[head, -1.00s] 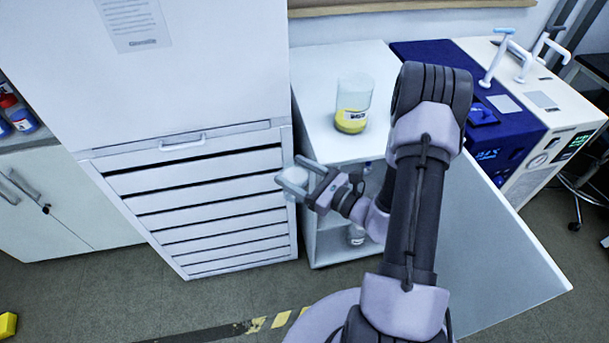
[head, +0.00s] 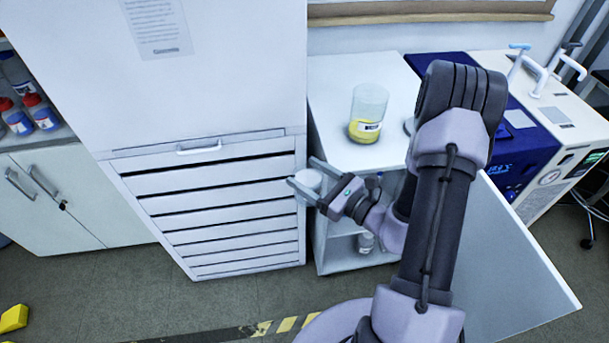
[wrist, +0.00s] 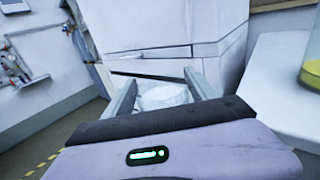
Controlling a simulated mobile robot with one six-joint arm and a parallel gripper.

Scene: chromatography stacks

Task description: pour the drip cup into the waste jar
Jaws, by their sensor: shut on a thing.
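My gripper (head: 304,184) is shut on a small whitish cup, the drip cup (head: 311,181), in front of the drawer cabinet and left of the white bench. The cup also shows between the fingers in the wrist view (wrist: 163,97); its contents cannot be made out. A clear glass jar with yellow liquid and a label, the waste jar (head: 367,112), stands upright on the bench top, up and to the right of my gripper. Part of the jar shows at the right edge of the wrist view (wrist: 312,74).
The white drawer cabinet (head: 215,210) stands close on the left of my gripper. The white bench top (head: 335,85) is mostly clear around the jar. A blue and white instrument (head: 515,160) stands to the right. Bottles (head: 40,112) sit on a far-left shelf.

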